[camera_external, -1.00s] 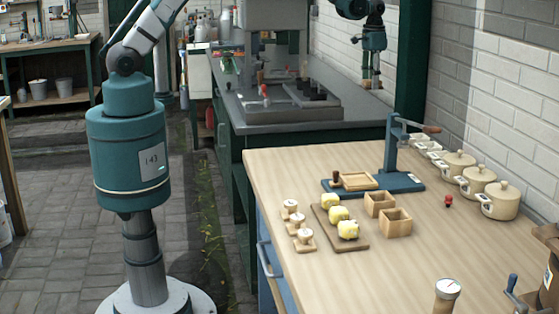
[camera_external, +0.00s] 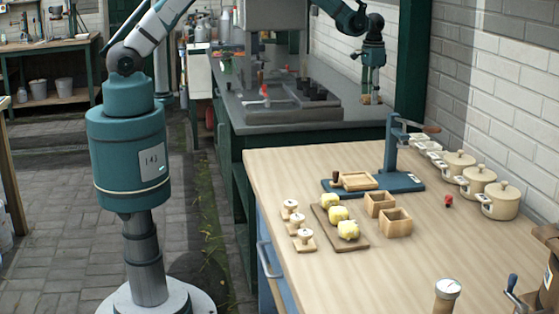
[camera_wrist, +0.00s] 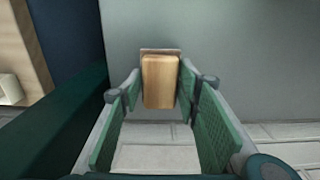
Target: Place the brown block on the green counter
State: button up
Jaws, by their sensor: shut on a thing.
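My gripper (camera_external: 371,92) hangs pointing down at the back right in the external view, in front of the white brick wall. It is shut on the brown block (camera_wrist: 160,82), which sits between the two green finger pads in the wrist view. The block is small and light brown in the external view (camera_external: 372,98). The green counter (camera_external: 370,112) has a grey top and dark green sides. The block appears over the right part of its top, near the wall; I cannot tell whether it touches.
A dark green post (camera_external: 412,70) stands right of my gripper. The wooden table (camera_external: 300,168) in front holds a blue press (camera_external: 392,165), pots (camera_external: 480,180) and small boxes. The grey top beneath looks clear.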

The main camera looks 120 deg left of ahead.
jog(key=shift+f, duration=1.8)
jog(key=shift+f, duration=0.15)
jog(key=o, duration=0.9)
jog(key=shift+r, duration=0.2)
notch_tip(320, 180, up, 12)
jog(key=shift+f, duration=0.1)
jog(key=shift+d, duration=0.1)
